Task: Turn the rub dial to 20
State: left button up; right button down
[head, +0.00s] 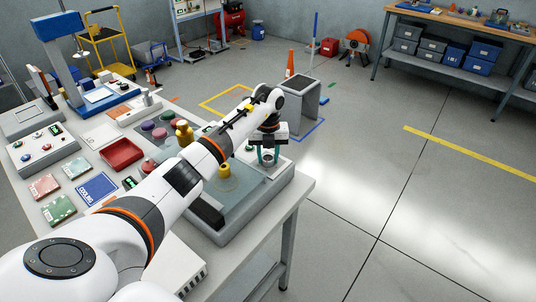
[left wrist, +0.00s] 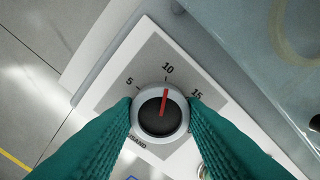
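The rub dial (left wrist: 159,112) is a round light-grey knob with a dark face and a red pointer. The pointer is at about the 10 mark on a grey scale plate (left wrist: 138,62); 5 and 15 also show, and 20 is not readable. My left gripper (left wrist: 160,108) has one teal finger on each side of the dial, and both appear to touch its rim. In the head view my left gripper (head: 267,157) points down over the dial (head: 268,161) at the machine's right end. My right gripper is not in view.
The grey machine (head: 240,215) with a yellow knob (head: 224,171) stands at the table's right edge. A red tray (head: 122,153), coloured pads and a control box (head: 42,147) lie to the left. Open floor lies to the right.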

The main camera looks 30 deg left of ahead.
pick_arm(q)
jog(key=shift+c, duration=1.4)
jog(key=shift+m, duration=0.3)
jog(key=m+b, duration=0.1)
jog(key=m, duration=0.3)
jog(key=shift+a+b, duration=0.1)
jog(key=shift+b, duration=0.25)
jog(key=m+b, duration=0.1)
jog(key=m, duration=0.3)
jog(key=m+b, duration=0.1)
jog(key=m, duration=0.3)
jog(key=shift+m, duration=0.3)
jog(key=m+b, duration=0.1)
jog(key=m, duration=0.4)
jog(key=shift+w+b, duration=0.1)
jog(key=shift+b, duration=0.2)
jog(key=m, duration=0.5)
jog(key=shift+r+m+b, duration=0.1)
jog(key=shift+m+b, duration=0.3)
jog(key=o, duration=1)
